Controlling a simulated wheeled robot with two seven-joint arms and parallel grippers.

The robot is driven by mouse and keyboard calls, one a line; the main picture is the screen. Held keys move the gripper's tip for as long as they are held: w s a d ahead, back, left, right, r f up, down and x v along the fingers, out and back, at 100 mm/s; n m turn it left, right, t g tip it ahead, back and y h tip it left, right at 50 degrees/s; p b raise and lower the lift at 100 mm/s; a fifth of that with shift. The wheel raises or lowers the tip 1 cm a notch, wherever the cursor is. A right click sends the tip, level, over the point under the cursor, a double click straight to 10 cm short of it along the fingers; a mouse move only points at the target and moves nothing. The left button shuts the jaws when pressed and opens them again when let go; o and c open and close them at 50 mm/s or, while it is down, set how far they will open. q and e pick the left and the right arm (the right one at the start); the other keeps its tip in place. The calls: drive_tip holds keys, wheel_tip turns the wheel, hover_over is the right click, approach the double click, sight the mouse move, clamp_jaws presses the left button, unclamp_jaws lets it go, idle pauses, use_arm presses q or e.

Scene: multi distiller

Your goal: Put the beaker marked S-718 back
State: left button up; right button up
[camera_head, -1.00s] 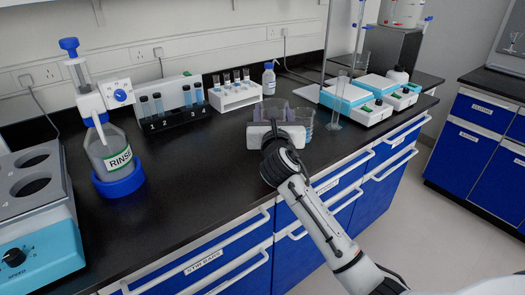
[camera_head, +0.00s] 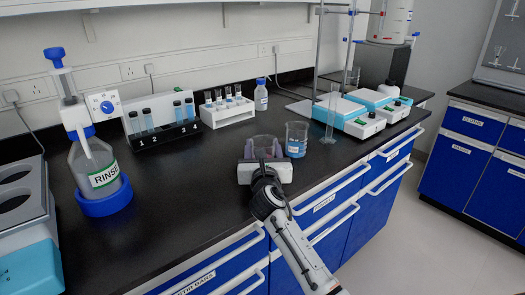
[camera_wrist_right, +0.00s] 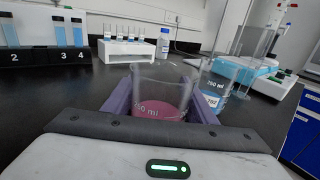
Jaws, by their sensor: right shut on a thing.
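My right gripper (camera_head: 265,153) is over the black bench near its front edge. It is shut on a clear beaker (camera_wrist_right: 160,92) with pink liquid, with one purple finger on each side in the right wrist view. The beaker is upright and carries white volume markings; I cannot read S-718 on it. Whether its base touches the bench is hidden by the gripper. A second clear beaker (camera_head: 297,140) with blue liquid stands just to the right, apart from the held one; it also shows in the right wrist view (camera_wrist_right: 222,85). My left gripper is not in view.
A white rack (camera_head: 228,112) with several tubes, a black numbered vial rack (camera_head: 163,133) and a small bottle (camera_head: 261,95) stand behind. A rinse bottle (camera_head: 95,165) is at left. A glass cylinder (camera_head: 331,115) and blue-white stirrers (camera_head: 363,122) are at right. Bench between rinse bottle and gripper is clear.

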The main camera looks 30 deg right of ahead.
drive_tip(key=shift+r, duration=0.1)
drive_tip(key=shift+f, duration=0.2)
drive_tip(key=o, duration=1.2)
drive_tip(key=shift+r, duration=0.1)
drive_tip(key=shift+s+a, duration=0.1)
drive_tip(key=shift+s, duration=0.05)
drive_tip(key=p+v, duration=0.1)
drive_tip(key=v, duration=1)
drive_tip(key=shift+s+a, duration=0.1)
drive_tip(key=shift+s, duration=0.3)
